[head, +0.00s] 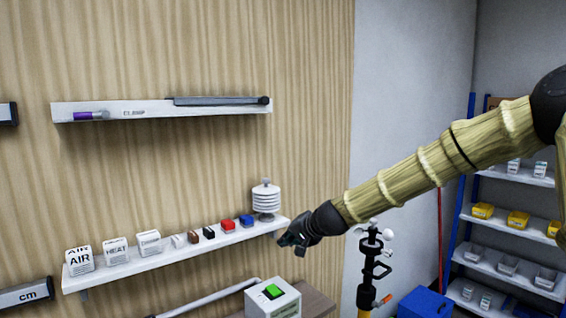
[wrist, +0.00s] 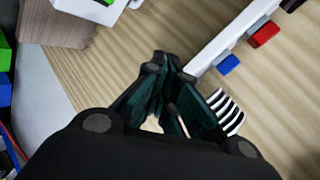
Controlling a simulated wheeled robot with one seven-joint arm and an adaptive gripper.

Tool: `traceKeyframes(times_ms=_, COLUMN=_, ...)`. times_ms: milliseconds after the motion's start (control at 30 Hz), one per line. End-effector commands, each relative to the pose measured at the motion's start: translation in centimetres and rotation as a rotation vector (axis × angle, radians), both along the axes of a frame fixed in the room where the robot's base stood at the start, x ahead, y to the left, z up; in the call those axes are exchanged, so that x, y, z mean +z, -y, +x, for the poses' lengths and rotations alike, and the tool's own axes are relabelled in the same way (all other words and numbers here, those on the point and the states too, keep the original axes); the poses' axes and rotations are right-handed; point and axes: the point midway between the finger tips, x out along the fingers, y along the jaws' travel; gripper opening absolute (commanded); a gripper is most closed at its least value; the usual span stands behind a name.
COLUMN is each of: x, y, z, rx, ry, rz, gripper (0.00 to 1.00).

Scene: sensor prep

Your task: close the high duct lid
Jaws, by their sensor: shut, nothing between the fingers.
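No part is plainly marked as the high duct lid. On the wood-panelled wall, the upper white ledge (head: 150,109) bears a long dark grey bar (head: 215,101) with a round black end; I cannot tell whether this is the lid, or whether it is open. My gripper (head: 290,240) is shut and empty, well below that bar, by the right end of the lower white shelf. In the wrist view its dark green fingers (wrist: 172,65) are together near that shelf's edge.
The lower shelf (head: 150,262) holds labelled white blocks, small coloured blocks and a white louvred sensor (head: 266,198). Below stands a white box with a green button (head: 273,292). A black stand (head: 370,265) and a storage rack (head: 505,230) are at right.

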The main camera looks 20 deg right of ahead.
Motion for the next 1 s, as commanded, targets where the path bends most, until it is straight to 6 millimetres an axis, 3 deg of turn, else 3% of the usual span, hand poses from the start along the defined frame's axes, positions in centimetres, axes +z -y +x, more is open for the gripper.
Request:
traceKeyframes(times_ms=33, x=4.6, y=0.8, z=0.8, rx=-0.011, ry=0.048, rz=0.044, gripper=0.00)
traceKeyframes(times_ms=167, x=15.0, y=2.5, z=1.8, rx=-0.024, ry=0.152, rz=0.158, gripper=0.00)
traceKeyframes(times_ms=300, x=25.9, y=4.7, z=1.4, rx=-0.023, ry=0.265, rz=0.277, gripper=0.00)
traceKeyframes(times_ms=400, x=32.3, y=6.2, z=0.4, rx=-0.017, ry=0.333, rz=0.349, gripper=0.00)
traceKeyframes(times_ms=500, x=37.1, y=7.4, z=-0.6, rx=-0.008, ry=0.386, rz=0.403, gripper=0.00)
traceKeyframes(times_ms=600, x=40.1, y=8.2, z=-1.5, rx=-0.002, ry=0.420, rz=0.436, gripper=0.00)
traceKeyframes(times_ms=700, x=41.5, y=8.6, z=-1.8, rx=0.004, ry=0.435, rz=0.454, gripper=0.00)
traceKeyframes(times_ms=1000, x=41.8, y=7.9, z=-0.3, rx=0.004, ry=0.437, rz=0.457, gripper=0.00)
